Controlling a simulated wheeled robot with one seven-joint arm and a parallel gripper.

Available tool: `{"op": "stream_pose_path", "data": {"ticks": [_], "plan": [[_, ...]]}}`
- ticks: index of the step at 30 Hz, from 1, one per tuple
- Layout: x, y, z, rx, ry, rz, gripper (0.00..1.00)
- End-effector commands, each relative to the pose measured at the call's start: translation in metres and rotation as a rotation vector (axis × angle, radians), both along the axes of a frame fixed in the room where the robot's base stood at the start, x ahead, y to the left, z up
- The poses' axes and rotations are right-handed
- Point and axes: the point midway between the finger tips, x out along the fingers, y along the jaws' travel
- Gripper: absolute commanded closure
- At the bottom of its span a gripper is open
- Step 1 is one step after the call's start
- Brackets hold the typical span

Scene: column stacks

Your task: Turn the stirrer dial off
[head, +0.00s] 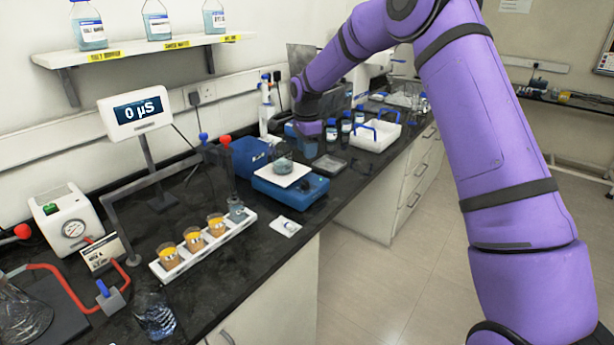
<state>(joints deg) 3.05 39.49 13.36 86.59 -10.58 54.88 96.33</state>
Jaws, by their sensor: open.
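The stirrer (292,192) is a low blue unit with a white top plate (283,170), standing on the black bench in the head view. A glass beaker (282,163) stands on the plate. The stirrer's dial is too small to make out clearly, and I cannot read its setting. My gripper (306,150) is small and dark below my purple wrist, above and just behind the stirrer in the picture. It is open, with nothing seen in it, and apart from the dial as far as I can tell.
A blue box (250,157) stands left of the stirrer. A white rack (208,250) holds several orange-filled beakers in front. A dark flat tray (328,164) lies to the right. Blue-capped bottles (346,124) and a white carrier (372,137) stand further back.

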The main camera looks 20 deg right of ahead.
Motion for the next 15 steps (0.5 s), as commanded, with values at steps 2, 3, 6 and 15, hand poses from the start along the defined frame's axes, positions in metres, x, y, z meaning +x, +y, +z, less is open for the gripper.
{"op": "stream_pose_path", "data": {"ticks": [2, 3, 6, 15], "plan": [[0.003, 0.001, -0.006, 0.003, 0.004, -0.014, 0.57], [0.004, 0.001, -0.009, 0.002, 0.005, -0.019, 0.57], [0.004, 0.001, -0.016, 0.003, 0.007, -0.021, 0.57], [0.003, 0.001, -0.065, 0.004, 0.009, -0.019, 0.57]]}}
